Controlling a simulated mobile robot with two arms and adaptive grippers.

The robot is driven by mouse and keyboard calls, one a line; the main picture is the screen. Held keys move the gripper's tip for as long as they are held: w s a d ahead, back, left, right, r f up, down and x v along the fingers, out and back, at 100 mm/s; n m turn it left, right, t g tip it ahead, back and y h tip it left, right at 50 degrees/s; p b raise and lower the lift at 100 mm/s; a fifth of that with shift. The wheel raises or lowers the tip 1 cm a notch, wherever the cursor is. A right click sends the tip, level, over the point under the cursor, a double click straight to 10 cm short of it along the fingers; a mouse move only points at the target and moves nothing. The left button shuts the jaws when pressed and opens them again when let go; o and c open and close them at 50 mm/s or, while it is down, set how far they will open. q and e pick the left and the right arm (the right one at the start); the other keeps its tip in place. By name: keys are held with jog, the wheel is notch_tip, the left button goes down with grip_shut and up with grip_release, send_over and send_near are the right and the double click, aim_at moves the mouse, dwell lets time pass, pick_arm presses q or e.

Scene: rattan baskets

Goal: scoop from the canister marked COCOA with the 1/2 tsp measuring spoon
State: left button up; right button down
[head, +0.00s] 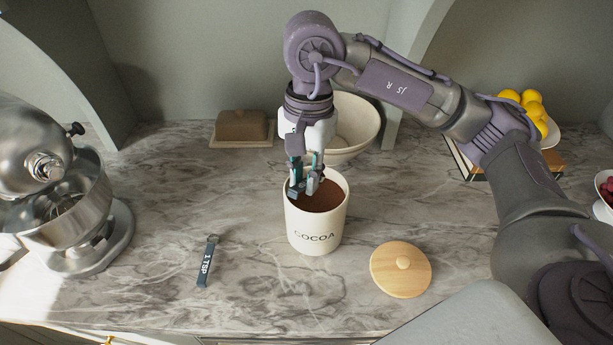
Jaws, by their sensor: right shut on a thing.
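The canister marked COCOA (316,238) is cream and stands upright without its lid, with brown powder (322,199) inside. My right gripper (305,188) reaches down from above to the canister's mouth. It is shut on what looks like a measuring spoon, mostly hidden by the fingers. The spoon's marking cannot be read, and I cannot tell whether its bowl touches the powder. Another measuring spoon, dark and marked 1 TSP (206,262), lies on the counter left of the canister. My left gripper is not in view.
A round wooden lid (400,270) lies right of the canister. A cream bowl (355,128) and a brown butter dish (241,127) stand behind. A stand mixer (70,200) is at left, and yellow fruit (530,108) at right. The marble counter (160,225) is clear between mixer and 1 TSP spoon.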

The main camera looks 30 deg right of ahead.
jog(key=shift+s+a+r+t+h, duration=0.2)
jog(key=shift+a+r+t+h, duration=0.35)
jog(key=shift+h, duration=0.25)
jog(key=t+h, duration=0.1)
jog(key=f+t+h, duration=0.1)
jog(key=shift+s+a+f+h+p, duration=0.1)
jog(key=shift+s+a+h+p, duration=0.1)
jog(key=shift+s+h+p, duration=0.15)
jog(key=shift+w, duration=0.1)
